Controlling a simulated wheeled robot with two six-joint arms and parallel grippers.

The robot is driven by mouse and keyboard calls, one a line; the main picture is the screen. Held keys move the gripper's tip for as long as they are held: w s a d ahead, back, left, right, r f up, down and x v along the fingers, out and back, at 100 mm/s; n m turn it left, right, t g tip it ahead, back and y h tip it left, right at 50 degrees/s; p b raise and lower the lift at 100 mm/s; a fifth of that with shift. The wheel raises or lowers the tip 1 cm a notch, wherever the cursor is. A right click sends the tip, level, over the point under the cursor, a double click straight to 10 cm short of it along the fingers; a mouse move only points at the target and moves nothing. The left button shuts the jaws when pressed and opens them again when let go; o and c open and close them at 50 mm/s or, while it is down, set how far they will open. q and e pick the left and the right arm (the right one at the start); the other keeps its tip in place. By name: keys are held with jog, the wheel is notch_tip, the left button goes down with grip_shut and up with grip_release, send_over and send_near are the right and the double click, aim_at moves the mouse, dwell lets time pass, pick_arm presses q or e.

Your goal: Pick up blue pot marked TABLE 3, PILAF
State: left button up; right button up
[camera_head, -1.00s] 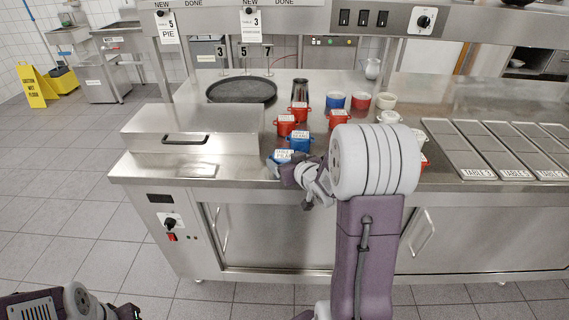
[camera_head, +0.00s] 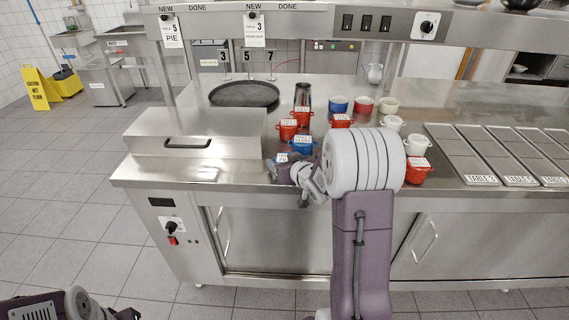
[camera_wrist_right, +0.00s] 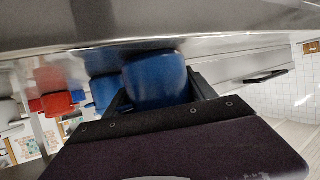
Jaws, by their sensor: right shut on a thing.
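My right gripper (camera_head: 279,171) is at the counter's front edge, shut on a blue pot (camera_head: 284,158) with a white label on top. The label is too small to read. In the right wrist view the blue pot (camera_wrist_right: 156,80) sits between the two dark fingers. I cannot tell whether it still touches the counter. A second labelled blue pot (camera_head: 302,146) stands just behind it, and that one also shows beside it in the right wrist view (camera_wrist_right: 103,92). Of my left arm only a part shows at the bottom left; its gripper is not visible.
Red labelled pots (camera_head: 288,129) stand behind the blue ones. Another red pot (camera_head: 417,171) is right of my arm, near white pots (camera_head: 390,145). A steel lidded box (camera_head: 190,128) is at left, a round black tray (camera_head: 244,95) behind, flat steel trays (camera_head: 470,158) at right.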

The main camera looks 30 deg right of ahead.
jog(key=r+p, duration=0.1)
jog(key=r, duration=0.1)
jog(key=d+r+p, duration=0.1)
jog(key=r, duration=0.2)
jog(key=shift+s, duration=0.15)
jog(key=s+d+r+p, duration=0.4)
jog(key=s+d+r, duration=0.1)
jog(key=d, duration=0.4)
jog(key=shift+d+r+p, duration=0.2)
jog(key=shift+r+p, duration=0.15)
jog(key=shift+r, duration=0.05)
